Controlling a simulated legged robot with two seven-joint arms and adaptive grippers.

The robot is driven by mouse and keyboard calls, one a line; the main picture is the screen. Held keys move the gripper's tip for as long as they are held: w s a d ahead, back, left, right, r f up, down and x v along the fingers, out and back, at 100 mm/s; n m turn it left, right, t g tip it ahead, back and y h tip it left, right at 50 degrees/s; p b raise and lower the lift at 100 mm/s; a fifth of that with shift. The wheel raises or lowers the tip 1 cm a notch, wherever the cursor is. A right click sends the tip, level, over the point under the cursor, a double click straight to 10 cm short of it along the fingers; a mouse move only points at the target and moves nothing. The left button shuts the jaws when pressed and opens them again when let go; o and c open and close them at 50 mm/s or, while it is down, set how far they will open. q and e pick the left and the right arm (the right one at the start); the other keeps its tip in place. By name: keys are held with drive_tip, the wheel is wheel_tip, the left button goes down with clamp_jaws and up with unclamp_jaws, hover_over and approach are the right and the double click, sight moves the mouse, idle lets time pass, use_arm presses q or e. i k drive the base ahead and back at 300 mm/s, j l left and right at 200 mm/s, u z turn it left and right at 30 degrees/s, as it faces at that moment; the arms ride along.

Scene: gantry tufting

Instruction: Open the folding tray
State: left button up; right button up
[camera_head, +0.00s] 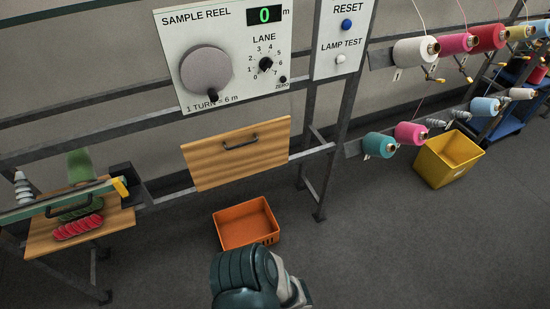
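The folding tray is a wooden panel (218,166) with a dark bar handle (240,142) near its top edge. It hangs on the metal frame below the sample reel panel, in the middle of the head view. Its broad face is towards me and it looks folded up, nearly upright. Neither gripper can be made out in the head view. A dark teal and grey part of my own body shows at the bottom centre, below the tray and apart from it.
An orange crate (246,226) stands on the floor below the tray. A white panel (225,88) with a reel and dial is above. A wooden shelf (60,237) holding red discs (78,227) is at left. Yarn cones (415,51) and a yellow bin (430,168) are at right.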

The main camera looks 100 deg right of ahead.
sight(225, 158)
drive_tip(key=z, duration=2.35)
